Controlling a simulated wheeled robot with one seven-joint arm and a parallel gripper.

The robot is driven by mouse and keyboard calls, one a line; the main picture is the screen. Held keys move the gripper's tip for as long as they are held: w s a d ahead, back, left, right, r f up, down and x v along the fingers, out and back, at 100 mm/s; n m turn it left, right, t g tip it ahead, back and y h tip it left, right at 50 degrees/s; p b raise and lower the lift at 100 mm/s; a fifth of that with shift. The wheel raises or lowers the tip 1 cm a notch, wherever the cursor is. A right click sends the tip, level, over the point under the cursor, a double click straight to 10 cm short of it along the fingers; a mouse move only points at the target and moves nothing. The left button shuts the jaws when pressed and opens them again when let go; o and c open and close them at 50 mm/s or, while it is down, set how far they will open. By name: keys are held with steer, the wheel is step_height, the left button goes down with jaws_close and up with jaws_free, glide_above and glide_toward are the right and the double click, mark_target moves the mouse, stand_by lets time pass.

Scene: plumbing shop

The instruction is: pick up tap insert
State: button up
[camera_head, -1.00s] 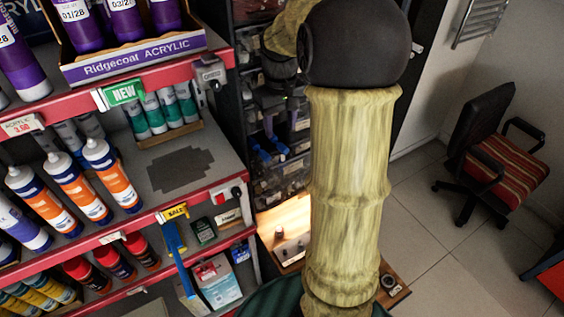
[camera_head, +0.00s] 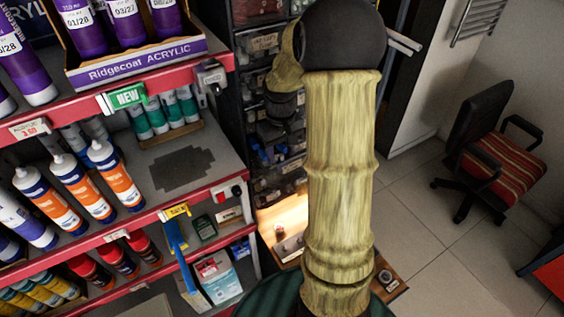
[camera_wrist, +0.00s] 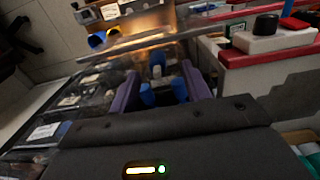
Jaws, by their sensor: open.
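My gripper (camera_wrist: 163,90) is open in the wrist view, with purple fingers on both sides and blue parts at their inner ends. A small blue-grey object (camera_wrist: 157,60) shows ahead between the fingers; it is too small and blurred to tell whether it is the tap insert. I cannot make out a tap insert for sure in either view. In the head view my arm covers the middle, and the gripper is mostly lost against the dark drawers.
A rack of dark drawers (camera_head: 285,170) stands behind my arm. A lit worktop (camera_head: 288,218) with small items lies below it. Red-edged shelves (camera_head: 180,198) with bottles and tubes stand close on the left. A chair (camera_head: 490,150) stands on the open tiled floor at right.

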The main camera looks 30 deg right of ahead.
mark_target(282, 155)
steer(key=f+p, duration=0.1)
steer(key=f, duration=0.3)
steer(key=shift+d+f, duration=0.1)
steer(key=shift+d, duration=0.1)
jaws_close()
stand_by(0.4)
step_height(282, 155, up, 10)
steer(key=shift+r+b, duration=0.1)
steer(key=shift+b, duration=0.9)
steer(key=shift+s, duration=0.1)
